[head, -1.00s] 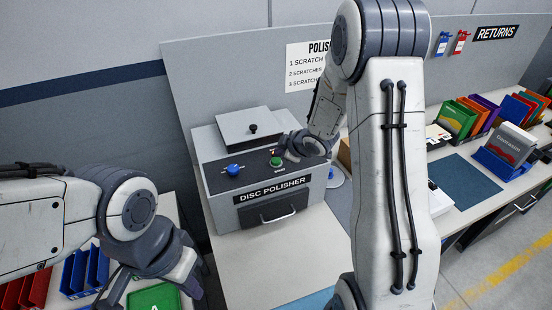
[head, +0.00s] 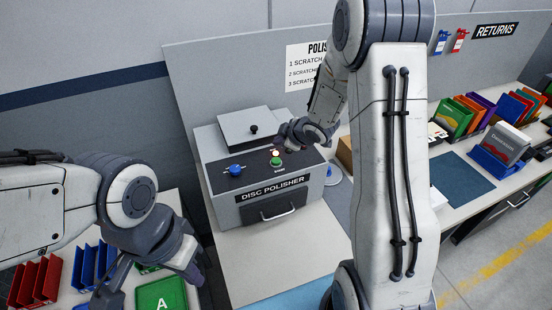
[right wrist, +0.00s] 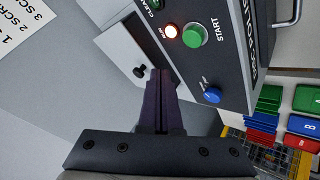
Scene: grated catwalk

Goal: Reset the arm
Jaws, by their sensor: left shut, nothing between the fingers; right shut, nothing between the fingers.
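My right gripper (head: 281,137) is above the back right part of the disc polisher (head: 225,204), close to its control panel. In the right wrist view its fingers (right wrist: 158,85) are together with nothing between them. The green START button (right wrist: 195,34) and a lit lamp (right wrist: 171,30) are clear of the fingertips. A blue knob (right wrist: 212,95) sits on the same panel.
The polisher's lid (head: 244,127) is down. Red racks (head: 35,280) and blue racks (head: 95,264) stand at the lower left. Coloured cases (head: 455,116) and a case in a blue stand (head: 503,147) are on the right counter. The counter in front of the polisher is clear.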

